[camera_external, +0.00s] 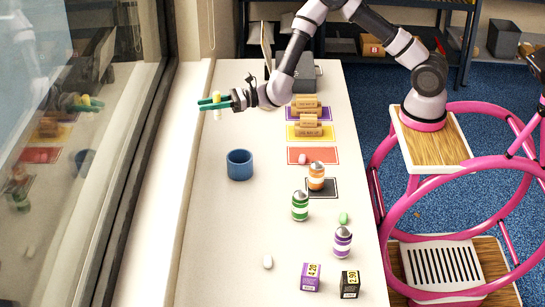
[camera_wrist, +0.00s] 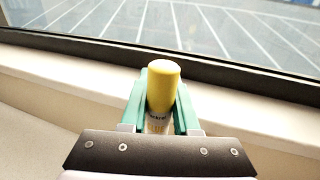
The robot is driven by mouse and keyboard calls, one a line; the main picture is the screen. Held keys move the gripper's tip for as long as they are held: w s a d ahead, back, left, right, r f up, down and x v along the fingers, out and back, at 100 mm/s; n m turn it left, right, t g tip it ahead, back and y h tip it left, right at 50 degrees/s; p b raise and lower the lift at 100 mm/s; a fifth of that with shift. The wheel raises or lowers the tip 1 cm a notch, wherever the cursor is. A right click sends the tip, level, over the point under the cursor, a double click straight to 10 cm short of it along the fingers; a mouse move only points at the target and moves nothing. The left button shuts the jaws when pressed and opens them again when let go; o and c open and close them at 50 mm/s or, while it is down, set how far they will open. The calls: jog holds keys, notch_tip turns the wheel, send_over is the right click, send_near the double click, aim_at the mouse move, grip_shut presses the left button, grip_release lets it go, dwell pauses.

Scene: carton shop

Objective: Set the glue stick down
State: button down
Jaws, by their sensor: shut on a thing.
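The glue stick (camera_external: 217,106) is held upright between the green fingers of my gripper (camera_external: 212,103), above the far left part of the white table (camera_external: 225,215). In the wrist view, the glue stick (camera_wrist: 163,88) shows a yellow cap on top, with a pale lower body partly hidden by the fingers. My gripper (camera_wrist: 160,110) is shut on it in that view too. The glue stick appears to be clear of the table top, near the window-side edge.
A blue cup (camera_external: 239,165) stands nearer the camera. Coloured mats, including a red one (camera_external: 302,156), lie to the right, with cartons on the purple and yellow ones. Spray cans (camera_external: 300,206) and small boxes (camera_external: 311,277) stand nearer. The window sill (camera_external: 180,190) runs along the left.

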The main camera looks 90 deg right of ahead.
jog(key=s+a+f+n+g+y, duration=0.1)
jog(key=s+a+n+g+y, duration=0.2)
jog(key=a, duration=0.6)
jog(key=s+a+f+n+g+y, duration=0.2)
jog(key=a+n+y, duration=0.15)
jog(key=a, duration=0.45)
jog(key=s+a+f+n+g+y, duration=0.1)
jog(key=s+a+n+g+y, duration=0.2)
jog(key=a, duration=0.6)
jog(key=shift+m+y, duration=0.35)
jog(key=shift+m, duration=0.2)
jog(key=shift+w+f, duration=0.2)
jog(key=shift+f, duration=10)
jog(key=shift+f, duration=0.2)
jog(key=c, duration=0.7)
grip_release()
jog(key=shift+o, duration=0.2)
jog(key=shift+r, duration=0.1)
